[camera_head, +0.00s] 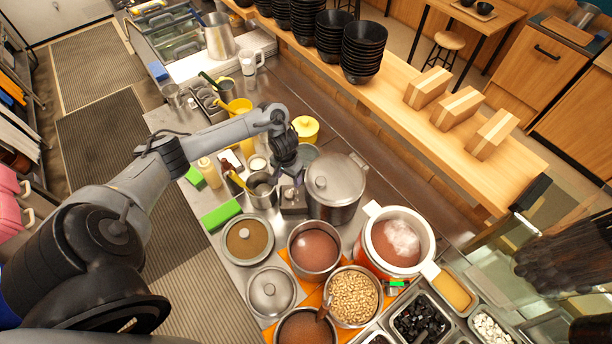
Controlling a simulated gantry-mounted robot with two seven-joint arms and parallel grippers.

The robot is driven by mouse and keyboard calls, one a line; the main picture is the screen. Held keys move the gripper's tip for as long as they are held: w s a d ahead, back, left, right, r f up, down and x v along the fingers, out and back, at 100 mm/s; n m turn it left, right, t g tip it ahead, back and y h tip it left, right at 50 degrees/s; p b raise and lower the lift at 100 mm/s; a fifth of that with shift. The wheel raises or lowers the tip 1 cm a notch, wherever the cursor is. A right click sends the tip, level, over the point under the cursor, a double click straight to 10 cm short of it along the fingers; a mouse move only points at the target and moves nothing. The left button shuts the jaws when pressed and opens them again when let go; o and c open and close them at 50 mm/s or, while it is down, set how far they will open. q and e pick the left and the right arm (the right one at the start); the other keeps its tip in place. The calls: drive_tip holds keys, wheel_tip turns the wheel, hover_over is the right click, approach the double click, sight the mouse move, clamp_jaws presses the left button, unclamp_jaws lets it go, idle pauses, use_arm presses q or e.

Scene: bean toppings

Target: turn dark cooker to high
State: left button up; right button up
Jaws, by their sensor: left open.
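The dark cooker carries a large steel pot with a lid (335,188) in the middle of the counter. A small dark control box (293,199) sits at the pot's left side and looks like part of that cooker; its knob and setting are too small to read. My left gripper (291,178) is open, pointing down just above and behind this box. I cannot tell whether its fingers touch the knob. My right gripper is not in view.
A steel jug with utensils (262,190) stands close left of the gripper. A yellow canister (305,128) stands behind. Black bowls (362,50) line the wooden shelf.

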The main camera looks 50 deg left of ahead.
sight(289, 193)
use_arm(q)
wheel_tip(289, 193, down, 10)
drive_tip(key=shift+s+a+r+b, duration=0.1)
drive_tip(key=shift+a+r+b, duration=0.1)
drive_tip(key=shift+b, duration=0.45)
drive_tip(key=shift+f, duration=0.65)
drive_tip(key=c, duration=1.1)
drive_tip(key=shift+o, duration=0.2)
